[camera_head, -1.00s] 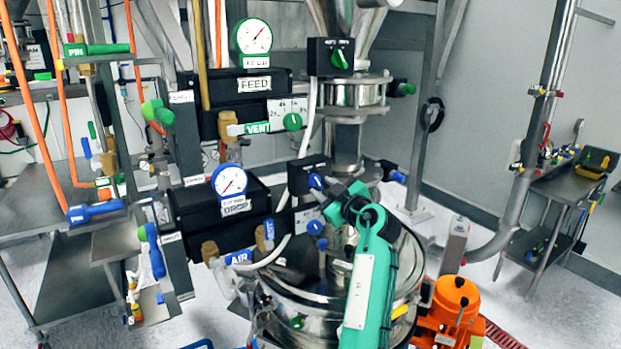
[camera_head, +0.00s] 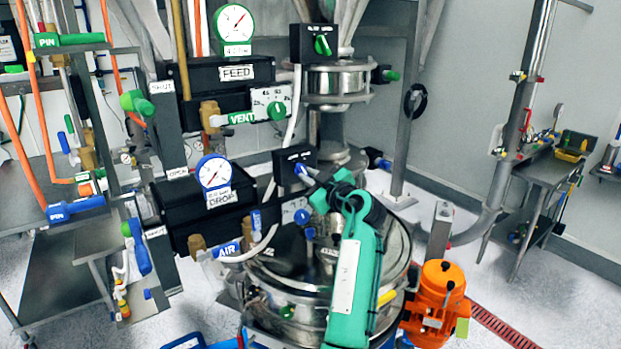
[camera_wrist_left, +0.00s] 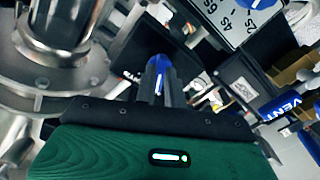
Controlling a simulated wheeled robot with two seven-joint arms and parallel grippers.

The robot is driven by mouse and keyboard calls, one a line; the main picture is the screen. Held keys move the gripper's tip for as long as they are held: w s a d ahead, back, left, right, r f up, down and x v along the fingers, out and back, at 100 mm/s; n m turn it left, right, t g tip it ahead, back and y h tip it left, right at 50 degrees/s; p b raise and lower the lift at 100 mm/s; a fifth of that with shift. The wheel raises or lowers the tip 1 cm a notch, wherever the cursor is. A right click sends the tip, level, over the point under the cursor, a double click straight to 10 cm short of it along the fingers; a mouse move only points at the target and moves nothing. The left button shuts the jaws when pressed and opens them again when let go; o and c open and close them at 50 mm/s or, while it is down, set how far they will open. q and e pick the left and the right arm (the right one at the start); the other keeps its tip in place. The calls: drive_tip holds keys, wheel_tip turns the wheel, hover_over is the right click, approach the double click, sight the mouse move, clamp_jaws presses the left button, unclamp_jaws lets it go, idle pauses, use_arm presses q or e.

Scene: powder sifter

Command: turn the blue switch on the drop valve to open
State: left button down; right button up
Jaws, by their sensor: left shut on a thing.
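The drop valve's black switch box (camera_head: 290,160) is in the middle of the head view, with the blue switch (camera_head: 301,171) on its front. My left gripper (camera_head: 311,177) reaches this switch from the lower right, with its green arm below. In the left wrist view, the blue switch (camera_wrist_left: 158,63) shows at the tips of the dark gripper fingers (camera_wrist_left: 158,80). The gripper is shut on the switch. The fingers hide part of it, so its exact angle is hard to tell. My right gripper is not in view.
A steel vessel (camera_head: 285,276) stands under my left arm, with an orange motor (camera_head: 437,290) to its right. The black DROP box (camera_head: 180,205) with its gauge (camera_head: 213,172) is to the left. The green feed switch (camera_head: 322,45) is above.

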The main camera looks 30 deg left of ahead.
use_arm(q)
drive_tip(key=shift+s+r+m+b, duration=0.1)
drive_tip(key=shift+m+b, duration=1.05)
drive_tip(key=shift+m, duration=1.7)
drive_tip(key=shift+r+m+b, duration=0.1)
drive_tip(key=shift+m+b, duration=1)
drive_tip(key=shift+m, duration=1.75)
drive_tip(key=c, duration=1.5)
unclamp_jaws()
drive_tip(key=shift+f, duration=0.1)
drive_tip(key=shift+a, duration=0.1)
drive_tip(key=shift+f, duration=0.1)
